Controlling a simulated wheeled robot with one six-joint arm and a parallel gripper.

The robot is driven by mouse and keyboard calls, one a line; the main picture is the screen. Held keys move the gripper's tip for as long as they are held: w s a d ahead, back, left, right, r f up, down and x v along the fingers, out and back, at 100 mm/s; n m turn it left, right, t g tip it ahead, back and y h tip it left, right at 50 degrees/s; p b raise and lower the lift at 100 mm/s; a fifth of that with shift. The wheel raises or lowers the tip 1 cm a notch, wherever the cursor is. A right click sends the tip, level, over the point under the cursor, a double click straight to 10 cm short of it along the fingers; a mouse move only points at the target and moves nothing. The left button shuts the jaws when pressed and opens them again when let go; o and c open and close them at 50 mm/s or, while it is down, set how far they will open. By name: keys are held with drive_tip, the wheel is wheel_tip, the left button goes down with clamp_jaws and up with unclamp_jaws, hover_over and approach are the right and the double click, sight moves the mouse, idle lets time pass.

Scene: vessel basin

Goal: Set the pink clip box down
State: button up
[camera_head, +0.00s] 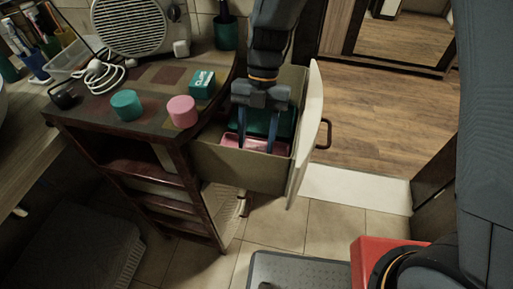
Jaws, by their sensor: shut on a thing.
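The pink clip box (281,149) is low inside the open drawer (236,168). My gripper (256,143) reaches down into the drawer from above, with its two blue-grey fingers at the pink box and shut on it. The drawer's front wall hides the bottom of the box, so I cannot tell whether it touches the drawer floor. A teal thing (285,121) lies behind the fingers in the drawer, partly hidden by my gripper.
The cabinet top (150,132) holds a teal round box (127,104), a pink round box (182,111), a teal carton (202,84), a white cable (103,74) and a fan heater (130,25). The drawer's pale front panel (308,135) stands at its right. Wooden floor lies beyond.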

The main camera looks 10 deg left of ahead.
sight(257, 149)
drive_tip(key=shift+f, duration=1.95)
drive_tip(key=shift+f, duration=0.15)
drive_tip(key=o, duration=1.1)
drive_tip(key=b+v, duration=0.1)
drive_tip(key=v, duration=1.1)
